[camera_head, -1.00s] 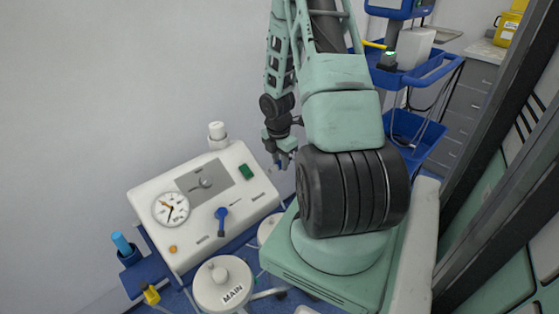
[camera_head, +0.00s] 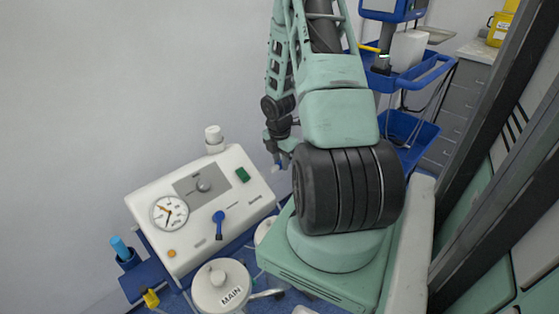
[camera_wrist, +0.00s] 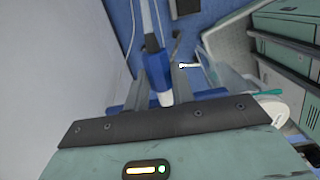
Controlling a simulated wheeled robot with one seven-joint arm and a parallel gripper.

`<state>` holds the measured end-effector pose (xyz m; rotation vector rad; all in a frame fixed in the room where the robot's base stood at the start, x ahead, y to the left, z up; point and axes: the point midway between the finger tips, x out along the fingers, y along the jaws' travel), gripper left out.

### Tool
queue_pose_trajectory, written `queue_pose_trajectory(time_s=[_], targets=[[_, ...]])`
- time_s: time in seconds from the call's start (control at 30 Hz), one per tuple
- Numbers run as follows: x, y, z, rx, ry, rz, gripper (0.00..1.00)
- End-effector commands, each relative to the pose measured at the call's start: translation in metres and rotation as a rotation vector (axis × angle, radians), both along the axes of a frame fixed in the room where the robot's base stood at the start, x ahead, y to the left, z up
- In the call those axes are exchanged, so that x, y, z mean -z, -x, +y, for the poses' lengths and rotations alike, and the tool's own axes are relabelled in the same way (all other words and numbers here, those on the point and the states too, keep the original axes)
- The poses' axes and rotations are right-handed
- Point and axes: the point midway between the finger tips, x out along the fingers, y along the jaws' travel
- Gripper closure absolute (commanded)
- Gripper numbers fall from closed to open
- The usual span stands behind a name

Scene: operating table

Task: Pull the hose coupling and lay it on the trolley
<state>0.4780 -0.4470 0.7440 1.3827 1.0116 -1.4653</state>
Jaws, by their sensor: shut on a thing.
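My gripper (camera_wrist: 158,78) is shut on a blue and white hose coupling (camera_wrist: 155,66) in the wrist view. A pale hose (camera_wrist: 150,22) runs from the coupling towards the top of that view. In the head view my gripper (camera_head: 281,163) hangs to the right of the white gauge unit, partly behind my own arm. A blue trolley (camera_head: 430,75) stands behind my arm at the upper right, with a blue tray and a lower blue bin.
A white canister marked MAIN (camera_head: 222,285) stands in front. Grey drawers (camera_head: 455,115) stand at the right behind the trolley. A wall bounds the left.

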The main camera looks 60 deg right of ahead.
Motion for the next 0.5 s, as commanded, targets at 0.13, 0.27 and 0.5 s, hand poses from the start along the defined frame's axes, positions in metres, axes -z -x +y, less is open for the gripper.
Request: queue_pose_trajectory(time_s=[0.13,0.27,0.5], targets=[[0.0,0.0,0.0,0.0,0.0,0.0,1.0],[-0.001,0.0,0.0,-0.001,0.0,0.0,1.0],[-0.014,0.001,-0.003,0.0,0.0,0.0,1.0]])
